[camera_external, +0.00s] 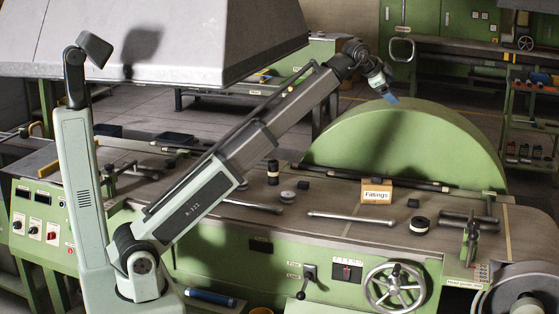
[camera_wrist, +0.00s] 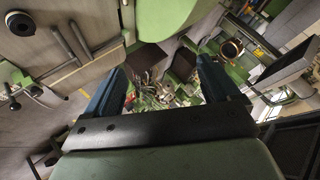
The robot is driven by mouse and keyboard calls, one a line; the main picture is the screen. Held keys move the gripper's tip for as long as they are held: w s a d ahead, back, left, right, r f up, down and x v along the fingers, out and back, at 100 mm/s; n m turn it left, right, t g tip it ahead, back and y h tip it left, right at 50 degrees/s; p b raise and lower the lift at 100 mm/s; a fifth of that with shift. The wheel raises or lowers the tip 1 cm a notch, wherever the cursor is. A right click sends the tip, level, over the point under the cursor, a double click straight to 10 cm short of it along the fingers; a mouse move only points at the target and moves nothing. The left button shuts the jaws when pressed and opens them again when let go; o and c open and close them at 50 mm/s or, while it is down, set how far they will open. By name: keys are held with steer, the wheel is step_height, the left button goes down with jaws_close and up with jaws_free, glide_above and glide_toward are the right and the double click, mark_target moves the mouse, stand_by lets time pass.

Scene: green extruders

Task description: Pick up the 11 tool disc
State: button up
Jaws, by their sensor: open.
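No number 11 can be read on any disc, so I cannot tell which one is the tool disc. A black disc with a pale rim (camera_external: 419,225) lies on the right part of the bench top in the external view. A smaller pale disc (camera_external: 287,197) lies near the bench's middle. A dark round disc (camera_wrist: 13,20) shows at the upper left of the wrist view. My gripper (camera_external: 390,98) is raised high above the bench, near the top of the green semicircular guard (camera_external: 450,140). Its blue fingers stand apart in the wrist view (camera_wrist: 160,80), with nothing between them.
A cardboard box labelled "Fittings" (camera_external: 376,192), a dark cylinder (camera_external: 273,173), metal rods (camera_external: 350,217) and small dark blocks share the bench top. A handwheel (camera_external: 394,288) is on the front. A large grey hood (camera_external: 150,40) hangs at the upper left.

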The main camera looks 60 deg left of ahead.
steer(key=s+a+f+m+g, duration=0.2)
steer(key=s+a+f, duration=0.3)
steer(key=a+f, duration=0.3)
steer(key=m+g+h, duration=0.2)
steer(key=m+g, duration=0.6)
glide_above(288, 194)
steer(key=f, duration=2.7)
steer(key=shift+w+d+f, duration=0.15)
steer(key=shift+w+d, duration=0.05)
steer(key=shift+d, duration=0.2)
steer(key=shift+s+a+f, duration=0.15)
steer(key=shift+f, duration=1.15)
steer(key=shift+s+a+f, duration=0.15)
steer(key=shift+f, duration=1.15)
steer(key=c, duration=1.5)
